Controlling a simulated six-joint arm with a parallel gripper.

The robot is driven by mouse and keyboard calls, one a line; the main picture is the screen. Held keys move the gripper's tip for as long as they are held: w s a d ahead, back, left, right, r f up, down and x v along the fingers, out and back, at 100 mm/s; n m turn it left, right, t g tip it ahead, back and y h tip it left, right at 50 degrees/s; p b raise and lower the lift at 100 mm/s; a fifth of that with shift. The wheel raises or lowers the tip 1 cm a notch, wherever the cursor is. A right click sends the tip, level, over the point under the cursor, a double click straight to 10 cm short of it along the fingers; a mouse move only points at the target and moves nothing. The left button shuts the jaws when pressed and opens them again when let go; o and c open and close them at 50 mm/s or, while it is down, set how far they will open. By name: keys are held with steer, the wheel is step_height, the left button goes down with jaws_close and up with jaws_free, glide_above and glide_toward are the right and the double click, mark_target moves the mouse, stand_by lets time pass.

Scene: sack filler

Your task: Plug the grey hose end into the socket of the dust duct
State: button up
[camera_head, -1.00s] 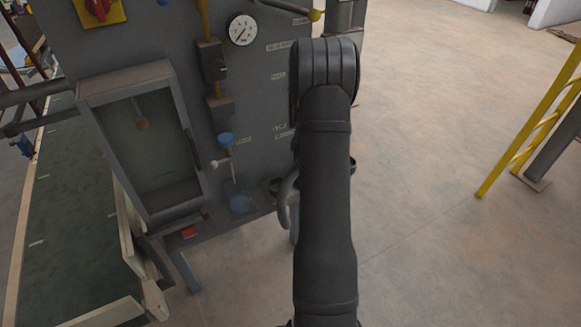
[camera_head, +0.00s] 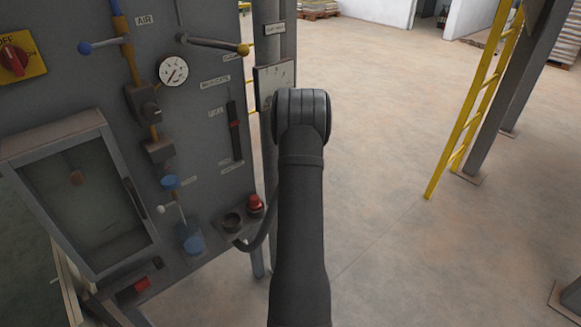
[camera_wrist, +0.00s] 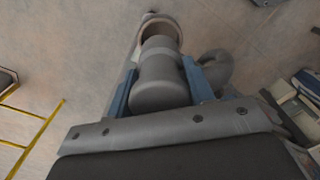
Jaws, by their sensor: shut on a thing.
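In the wrist view the grey hose end (camera_wrist: 160,85) is a thick cylinder with a narrower nose. The blue fingers of my gripper (camera_wrist: 161,70) are shut on its two sides. The socket of the dust duct (camera_wrist: 175,27), a round grey mouth with a brownish inside, lies straight ahead of the nose. The nose overlaps the mouth in the picture; I cannot tell whether it is inside. The grey hose (camera_wrist: 215,68) bends away on the right. In the head view the hose (camera_head: 262,236) runs from the panel's lower ledge behind my arm, which hides my gripper and the socket.
The grey machine panel (camera_head: 205,120) fills the left, with a gauge (camera_head: 173,71), levers and a red button (camera_head: 255,204). A glazed box (camera_head: 85,190) projects from it. A yellow ladder (camera_head: 465,110) stands at the right. Open floor (camera_head: 380,130) lies between.

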steer(key=shift+f, duration=3.45)
steer(key=o, duration=1.1)
steer(key=shift+o, duration=0.2)
step_height(320, 180, up, 17)
steer(key=shift+r, duration=0.15)
step_height(320, 180, down, 18)
steer(key=shift+r, duration=0.7)
